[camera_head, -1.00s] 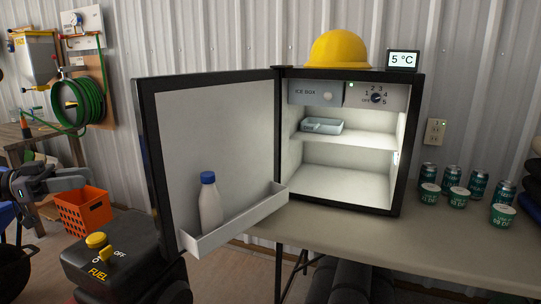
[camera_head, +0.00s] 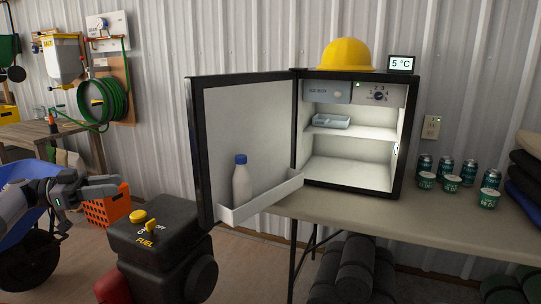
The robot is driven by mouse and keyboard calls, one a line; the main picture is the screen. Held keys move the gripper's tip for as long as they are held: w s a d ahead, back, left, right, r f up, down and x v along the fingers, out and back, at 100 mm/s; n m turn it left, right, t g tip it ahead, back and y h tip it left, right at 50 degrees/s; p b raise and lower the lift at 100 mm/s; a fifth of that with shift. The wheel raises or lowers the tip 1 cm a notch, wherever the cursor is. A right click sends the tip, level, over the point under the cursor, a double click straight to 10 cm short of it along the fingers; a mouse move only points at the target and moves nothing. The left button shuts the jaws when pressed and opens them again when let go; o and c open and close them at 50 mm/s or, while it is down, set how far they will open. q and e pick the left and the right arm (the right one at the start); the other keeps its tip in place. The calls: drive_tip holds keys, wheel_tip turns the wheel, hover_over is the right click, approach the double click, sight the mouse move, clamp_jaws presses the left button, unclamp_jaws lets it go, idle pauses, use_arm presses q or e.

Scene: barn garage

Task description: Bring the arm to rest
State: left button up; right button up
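My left arm comes in from the left edge, grey and black. Its gripper (camera_head: 112,186) points right, in front of the orange crate and well left of the fridge. The two fingers look a little apart, with nothing seen between them. My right gripper is not in view. The small fridge (camera_head: 346,190) stands on the table with its door (camera_head: 222,120) swung wide open to the left. A white bottle with a blue cap (camera_head: 242,183) stands in the door shelf (camera_head: 262,198).
A black fuel unit with a yellow knob (camera_head: 155,236) stands below the door. An orange crate (camera_head: 108,211) and a blue wheelbarrow (camera_head: 22,235) are at left. Several cans (camera_head: 446,169) and tubs (camera_head: 451,184) stand on the table (camera_head: 400,214). A yellow hard hat (camera_head: 346,55) tops the fridge.

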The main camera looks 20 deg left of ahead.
use_arm(q)
drive_tip(key=w+d+f, duration=0.5)
drive_tip(key=w+d, duration=0.1)
drive_tip(key=d, duration=0.1)
drive_tip(key=d+f+n+t+y+p, duration=0.1)
drive_tip(key=d+f+t+p, duration=0.1)
drive_tip(key=d+f, duration=0.65)
drive_tip(key=d+f+n+t+y+p, duration=0.1)
drive_tip(key=d+f+t+p, duration=0.1)
drive_tip(key=d+f, duration=0.65)
drive_tip(key=s+d+f+n+y+p, duration=0.3)
drive_tip(key=s+d+f+n+y, duration=0.15)
drive_tip(key=s+d, duration=0.5)
drive_tip(key=s+d+n+g+y+p, duration=0.1)
drive_tip(key=s+d+g+y, duration=0.1)
drive_tip(key=s, duration=0.5)
drive_tip(key=s+d+f+n+g+y+p, duration=0.1)
drive_tip(key=s+d+g+y, duration=0.1)
drive_tip(key=s, duration=0.5)
drive_tip(key=shift+s+d+f+g+y, duration=0.15)
drive_tip(key=shift+s+f+g+y, duration=0.15)
drive_tip(key=shift+y, duration=0.45)
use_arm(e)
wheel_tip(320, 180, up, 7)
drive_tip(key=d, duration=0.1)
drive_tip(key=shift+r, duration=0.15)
